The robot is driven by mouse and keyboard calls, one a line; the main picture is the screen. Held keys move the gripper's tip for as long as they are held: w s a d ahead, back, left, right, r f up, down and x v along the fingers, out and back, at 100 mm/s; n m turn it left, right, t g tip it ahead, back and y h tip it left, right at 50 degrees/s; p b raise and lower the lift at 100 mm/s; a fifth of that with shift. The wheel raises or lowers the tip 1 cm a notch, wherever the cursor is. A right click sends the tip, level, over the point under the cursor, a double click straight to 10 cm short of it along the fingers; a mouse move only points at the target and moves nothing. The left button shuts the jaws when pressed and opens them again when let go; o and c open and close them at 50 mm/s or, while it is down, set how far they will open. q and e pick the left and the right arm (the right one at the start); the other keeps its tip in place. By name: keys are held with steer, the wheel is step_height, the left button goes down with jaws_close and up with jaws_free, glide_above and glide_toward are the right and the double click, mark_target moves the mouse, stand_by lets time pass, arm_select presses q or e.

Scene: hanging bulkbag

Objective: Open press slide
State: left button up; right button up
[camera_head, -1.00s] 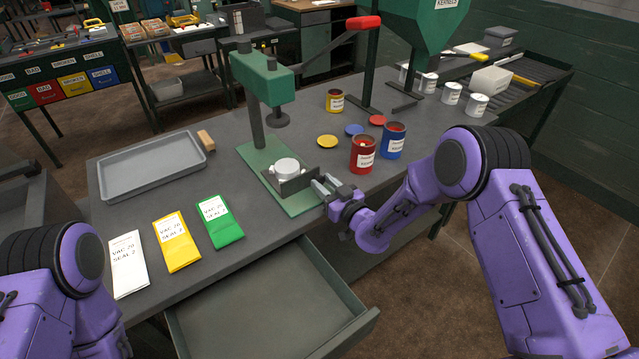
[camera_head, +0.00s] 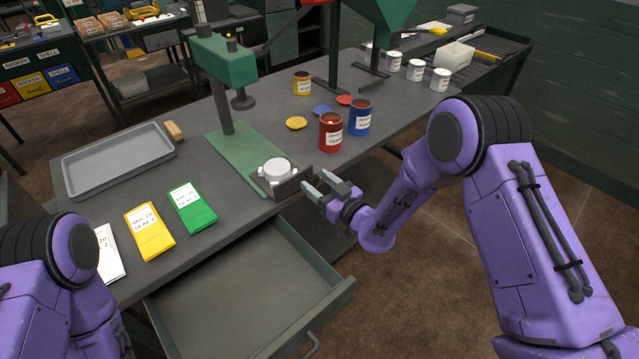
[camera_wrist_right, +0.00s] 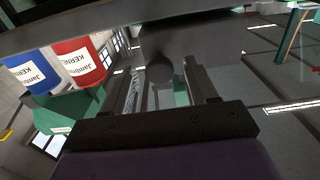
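The press slide (camera_head: 292,186) is a dark carriage with an upright front plate, pulled out to the front end of the press's green base (camera_head: 240,150). A white round cup (camera_head: 277,170) sits on it, clear of the green press (camera_head: 222,62) ram (camera_head: 242,100). My right gripper (camera_head: 322,183) is just in front of the plate, its fingers apart. In the right wrist view, a dark round knob (camera_wrist_right: 160,70) shows between the open fingers, with gaps beside it. My left arm shows at the lower left; its gripper is out of view.
An open drawer (camera_head: 245,290) juts out below the bench. Green (camera_head: 192,206), yellow (camera_head: 149,231) and white packets lie left of the press, near a grey tray (camera_head: 120,160). Red (camera_head: 331,133) and blue (camera_head: 360,118) cans stand to the right.

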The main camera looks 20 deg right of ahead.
steer(key=b+v, duration=0.3)
steer(key=v, duration=0.7)
steer(key=shift+s, duration=0.25)
steer(key=shift+d, duration=0.1)
